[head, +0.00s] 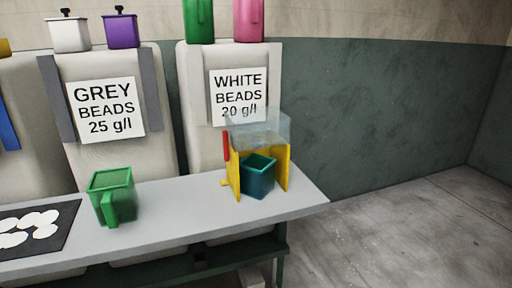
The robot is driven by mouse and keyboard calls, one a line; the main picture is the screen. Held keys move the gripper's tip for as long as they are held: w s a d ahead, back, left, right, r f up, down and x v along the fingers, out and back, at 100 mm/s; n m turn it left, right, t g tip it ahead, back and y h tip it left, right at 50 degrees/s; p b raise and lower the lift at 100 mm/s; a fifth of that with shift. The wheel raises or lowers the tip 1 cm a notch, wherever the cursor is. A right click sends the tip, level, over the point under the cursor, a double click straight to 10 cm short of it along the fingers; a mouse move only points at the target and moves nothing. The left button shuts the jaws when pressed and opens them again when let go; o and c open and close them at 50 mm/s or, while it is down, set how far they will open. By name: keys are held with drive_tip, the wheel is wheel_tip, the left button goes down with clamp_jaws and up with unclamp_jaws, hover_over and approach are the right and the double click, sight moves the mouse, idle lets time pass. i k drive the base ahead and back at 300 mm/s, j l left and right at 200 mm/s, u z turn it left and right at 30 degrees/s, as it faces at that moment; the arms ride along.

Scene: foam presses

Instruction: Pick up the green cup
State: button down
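The green cup (112,196) stands upright on the grey table, left of the picture's middle. It is square with a wider rim and has a green handle on its front side, facing the camera. A dark mat lies to its left, apart from it. Another green vessel (198,20) stands on top of the white beads bin and is cut off by the top edge. My gripper is not in view.
The table (205,222) is clear between the cup and a yellow stand (235,174) with a clear top and a teal cup (258,178). The mat (62,218) bears white blobs. Labelled bins (160,150) stand behind; open floor (400,235) lies right.

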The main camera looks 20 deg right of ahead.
sight(113, 195)
drive_tip(key=j+z, duration=0.35)
drive_tip(key=z, duration=0.15)
drive_tip(key=j+z, duration=0.5)
drive_tip(key=i+l, duration=0.05)
drive_tip(key=l, duration=0.05)
